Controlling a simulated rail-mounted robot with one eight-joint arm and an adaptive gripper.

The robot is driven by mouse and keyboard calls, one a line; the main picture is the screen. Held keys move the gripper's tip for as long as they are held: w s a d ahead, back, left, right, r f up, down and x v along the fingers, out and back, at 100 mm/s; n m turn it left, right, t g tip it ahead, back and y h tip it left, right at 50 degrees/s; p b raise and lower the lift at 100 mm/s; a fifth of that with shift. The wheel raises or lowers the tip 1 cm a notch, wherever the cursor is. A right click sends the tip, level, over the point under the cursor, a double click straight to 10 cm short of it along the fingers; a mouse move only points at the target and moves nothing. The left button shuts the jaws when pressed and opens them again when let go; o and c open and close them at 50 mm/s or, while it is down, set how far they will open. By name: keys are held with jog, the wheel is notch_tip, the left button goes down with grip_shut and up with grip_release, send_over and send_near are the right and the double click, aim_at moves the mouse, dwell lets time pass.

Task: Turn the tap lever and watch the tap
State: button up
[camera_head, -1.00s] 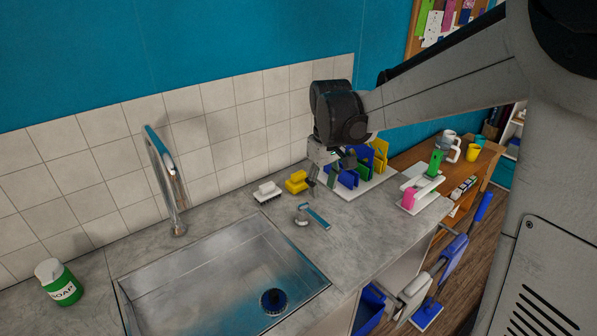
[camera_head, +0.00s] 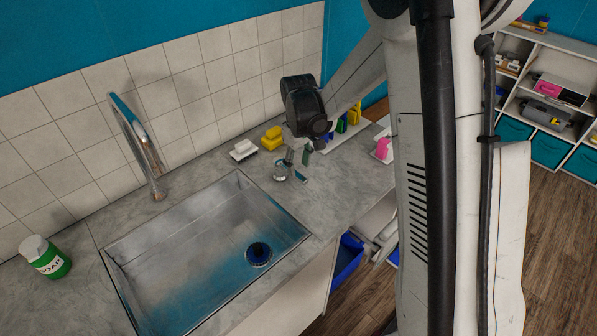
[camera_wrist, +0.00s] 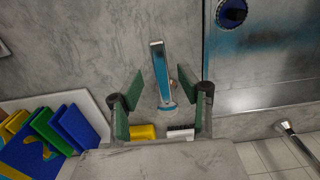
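The tap (camera_head: 139,140) is a tall curved metal spout with a blue tint, rising behind the sink; no water shows coming from it. The tap lever (camera_head: 282,172) stands on the counter right of the sink, with a silver base. In the wrist view the lever's blue-topped handle (camera_wrist: 160,70) lies between my fingers. My gripper (camera_head: 298,166) is over the lever, pointing down. In the wrist view my gripper (camera_wrist: 160,73) is open, its green finger pads on either side of the handle with gaps on both sides.
The sink (camera_head: 180,215) has a dark drain (camera_head: 258,254). A green soap bottle (camera_head: 46,258) stands at left. A white brush (camera_head: 243,149) and yellow sponge (camera_head: 272,138) lie behind the lever. A rack with coloured boards (camera_wrist: 75,128) is nearby. A white tiled wall backs the counter.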

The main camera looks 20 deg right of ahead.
aim_at(299, 175)
jog(key=shift+f, duration=1.95)
grip_shut()
